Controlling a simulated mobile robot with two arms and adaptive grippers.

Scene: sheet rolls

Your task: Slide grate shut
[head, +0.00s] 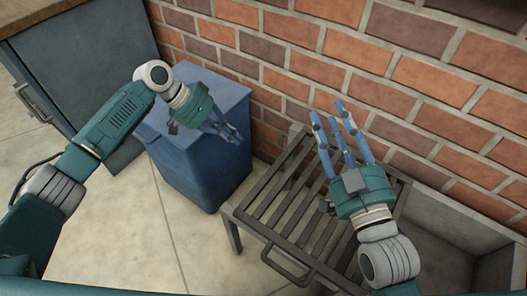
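The grate (277,205) is a dark slatted panel in a low frame, standing out in front of the brick wall. A dark bar handle (287,265) is on its near edge. My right gripper (331,118) is above the grate's right part, fingers spread and pointing toward the wall, with nothing between them. It hides some slats behind it. My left gripper (236,135) hangs over the right side of the blue bin, fingers apart and empty, away from the handle.
The blue bin (195,165) stands left of the grate. A grey concrete trough (455,215) lies at the right along the brick wall (390,75). A grey cabinet (85,70) is at the upper left. The tiled floor (150,240) in front is clear.

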